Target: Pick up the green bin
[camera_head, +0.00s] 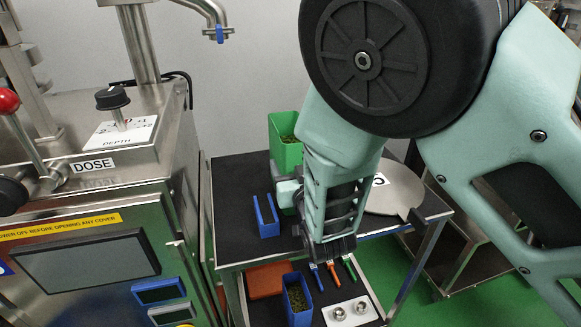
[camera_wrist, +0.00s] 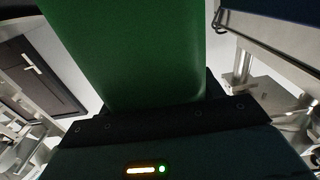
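The green bin (camera_head: 284,155) stands upright over the black table in the head view, with dark green leaf-like contents at its top. My arm covers its right side. My gripper (camera_head: 288,190) is at the bin's lower front and hides part of it. More green shows just below the gripper; I cannot tell if it is the bin or a separate holder. In the wrist view the bin's green wall (camera_wrist: 135,50) fills the middle, close against the dark gripper edge (camera_wrist: 160,118). The fingertips are not clearly visible, so their grip on the bin cannot be told.
A blue U-shaped holder (camera_head: 268,229) stands on the table left of my gripper. A round grey plate (camera_head: 400,190) lies to the right. A blue bin (camera_head: 297,302), an orange block (camera_head: 266,281) and a white panel (camera_head: 368,316) are lower down. A steel machine (camera_head: 110,205) stands left.

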